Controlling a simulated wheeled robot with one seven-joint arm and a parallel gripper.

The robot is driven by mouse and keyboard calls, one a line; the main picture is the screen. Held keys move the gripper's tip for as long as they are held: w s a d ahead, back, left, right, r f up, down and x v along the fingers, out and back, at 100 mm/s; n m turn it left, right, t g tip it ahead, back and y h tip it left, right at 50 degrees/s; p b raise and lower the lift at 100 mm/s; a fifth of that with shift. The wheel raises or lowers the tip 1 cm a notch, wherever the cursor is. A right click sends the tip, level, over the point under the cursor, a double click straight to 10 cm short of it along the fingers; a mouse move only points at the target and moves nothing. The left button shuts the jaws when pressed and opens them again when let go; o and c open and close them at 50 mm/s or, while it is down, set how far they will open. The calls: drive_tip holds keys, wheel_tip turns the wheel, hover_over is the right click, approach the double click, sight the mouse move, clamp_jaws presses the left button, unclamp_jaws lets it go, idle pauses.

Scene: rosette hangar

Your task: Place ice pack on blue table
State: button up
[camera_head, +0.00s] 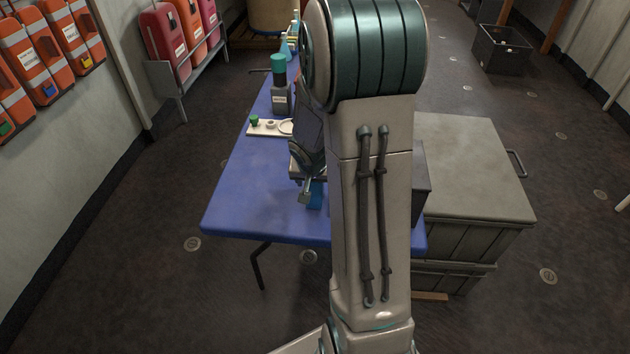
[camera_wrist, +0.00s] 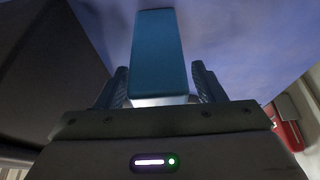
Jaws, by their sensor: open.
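A blue block that looks like the ice pack (camera_wrist: 158,50) lies between the fingers of my gripper (camera_wrist: 160,72) in the wrist view, with a visible gap on both sides. Its far end points away from my gripper, over the blue table's surface. In the head view the blue ice pack (camera_head: 316,194) shows partly, low over the near part of the blue table (camera_head: 255,195). My gripper (camera_head: 308,196) is there beside it, partly hidden by my arm. My gripper is open. The pack appears to be at the tabletop, but contact is hard to see.
A dark box (camera_head: 421,182) stands at the table's right, partly behind my arm. A white tray (camera_head: 264,128) and a dark bottle with a green cap (camera_head: 280,90) stand farther back. A large grey crate (camera_head: 465,165) is right of the table. The table's front left is clear.

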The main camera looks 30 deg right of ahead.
drive_tip(key=p+v, duration=0.3)
drive_tip(key=v, duration=0.7)
drive_tip(key=s+a+r+n+y, duration=0.1)
drive_tip(key=s+a+r+n, duration=0.2)
drive_tip(key=s+a, duration=0.3)
drive_tip(key=s+a+r+n+g+y, duration=0.1)
drive_tip(key=s+a+r+n, duration=0.2)
drive_tip(key=s+a+r, duration=0.3)
drive_tip(key=s, duration=0.3)
drive_tip(key=shift+s+r+n, duration=0.2)
drive_tip(key=shift+s+n, duration=0.1)
drive_tip(key=shift+s, duration=0.1)
drive_tip(key=shift+a, duration=0.15)
